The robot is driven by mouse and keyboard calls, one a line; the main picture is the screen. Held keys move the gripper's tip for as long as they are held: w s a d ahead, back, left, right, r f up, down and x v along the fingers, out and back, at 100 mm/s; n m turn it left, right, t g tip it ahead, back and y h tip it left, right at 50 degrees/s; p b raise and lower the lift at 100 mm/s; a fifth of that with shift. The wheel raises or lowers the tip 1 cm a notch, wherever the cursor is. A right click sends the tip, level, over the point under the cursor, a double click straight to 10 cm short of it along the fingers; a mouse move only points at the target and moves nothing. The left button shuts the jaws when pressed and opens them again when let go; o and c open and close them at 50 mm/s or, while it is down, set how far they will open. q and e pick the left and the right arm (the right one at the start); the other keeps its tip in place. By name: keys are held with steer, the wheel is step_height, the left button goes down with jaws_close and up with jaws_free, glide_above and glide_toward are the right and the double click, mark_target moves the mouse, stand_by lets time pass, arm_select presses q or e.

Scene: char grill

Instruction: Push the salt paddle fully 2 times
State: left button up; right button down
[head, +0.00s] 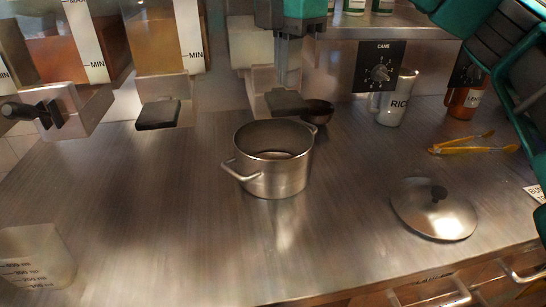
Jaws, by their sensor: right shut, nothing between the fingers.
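A dispenser with white contents (251,50) hangs at the back centre, and a dark paddle (287,103) sticks out at its foot. No salt label can be read; the white contents look like salt. My right gripper (289,82) points down in front of this dispenser, its fingers shut and empty. Its tips are right over the paddle; whether they touch it, I cannot tell. The gripper hides part of the dispenser. A steel pot (274,172) stands open on the counter below the paddle. My left gripper is not in view.
Two amber dispensers with a lever (30,112) and a dark paddle (158,115) hang at left. A rice jar (397,100), yellow tongs (463,145) and lid (434,209) are at right; a measuring cup (36,257) is front left.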

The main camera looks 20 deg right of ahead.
stand_by(0.5)
step_height(320, 180, up, 3)
steer(key=shift+f+p, duration=0.1)
steer(key=shift+p, duration=1.15)
step_height(320, 180, up, 2)
steer(key=shift+r+p, duration=0.1)
steer(key=shift+p, duration=0.3)
